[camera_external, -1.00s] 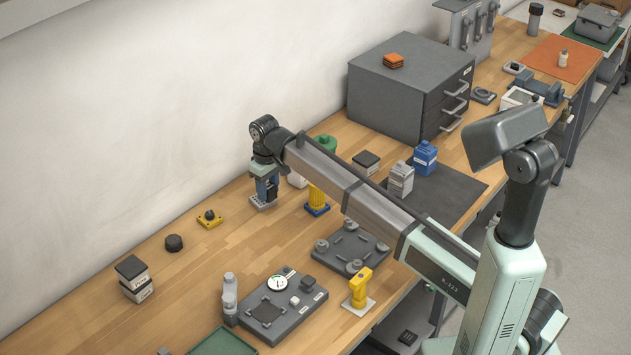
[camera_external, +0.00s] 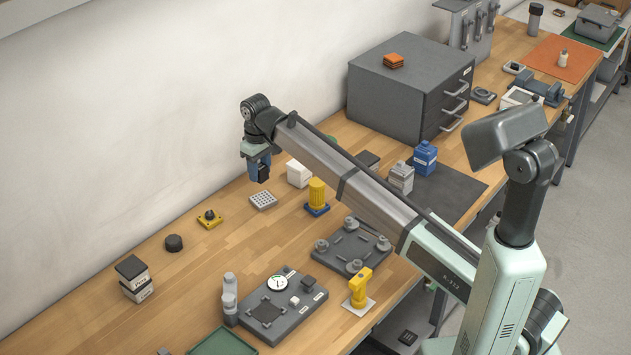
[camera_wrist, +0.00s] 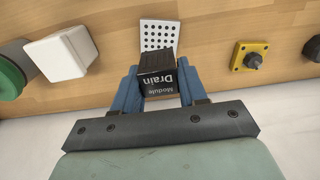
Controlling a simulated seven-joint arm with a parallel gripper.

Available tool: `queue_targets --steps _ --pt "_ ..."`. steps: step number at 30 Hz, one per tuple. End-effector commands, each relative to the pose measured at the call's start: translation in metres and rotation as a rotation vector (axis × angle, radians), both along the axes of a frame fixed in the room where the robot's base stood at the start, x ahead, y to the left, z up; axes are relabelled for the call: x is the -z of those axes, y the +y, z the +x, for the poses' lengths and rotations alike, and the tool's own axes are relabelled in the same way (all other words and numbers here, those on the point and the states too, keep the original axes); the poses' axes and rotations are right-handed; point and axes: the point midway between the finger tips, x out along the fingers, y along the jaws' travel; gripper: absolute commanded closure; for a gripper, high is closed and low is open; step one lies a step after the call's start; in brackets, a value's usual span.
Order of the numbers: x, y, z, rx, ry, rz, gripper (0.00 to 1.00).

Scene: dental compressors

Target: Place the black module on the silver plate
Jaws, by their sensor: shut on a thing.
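My gripper (camera_external: 259,170) is shut on the black module (camera_wrist: 157,78), a dark box with white "Drain Module" lettering. In the wrist view its two blue fingers hold the module at its left and right sides. A pale silver-grey plate with rows of holes (camera_external: 263,200) lies on the bench, below and slightly right of my gripper in the external view. In the wrist view this plate (camera_wrist: 157,35) shows just beyond the module, which hides its near edge. The module is raised clear of it.
A white box (camera_external: 299,173) and a yellow ribbed cylinder on a blue base (camera_external: 317,197) stand right of the plate. A yellow square-based part (camera_external: 210,218) and a black knob (camera_external: 174,243) lie to the left. The wall is close behind.

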Motion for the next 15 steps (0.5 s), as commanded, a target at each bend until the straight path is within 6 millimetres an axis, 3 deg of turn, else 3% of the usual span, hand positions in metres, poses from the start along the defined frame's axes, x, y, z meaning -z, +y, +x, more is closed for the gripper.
queue_targets --steps 3,15 --pt "0.021 -0.001 -0.001 0.0 0.001 -0.001 0.94" --pt "0.06 -0.001 0.0 0.0 0.001 -0.001 0.94"
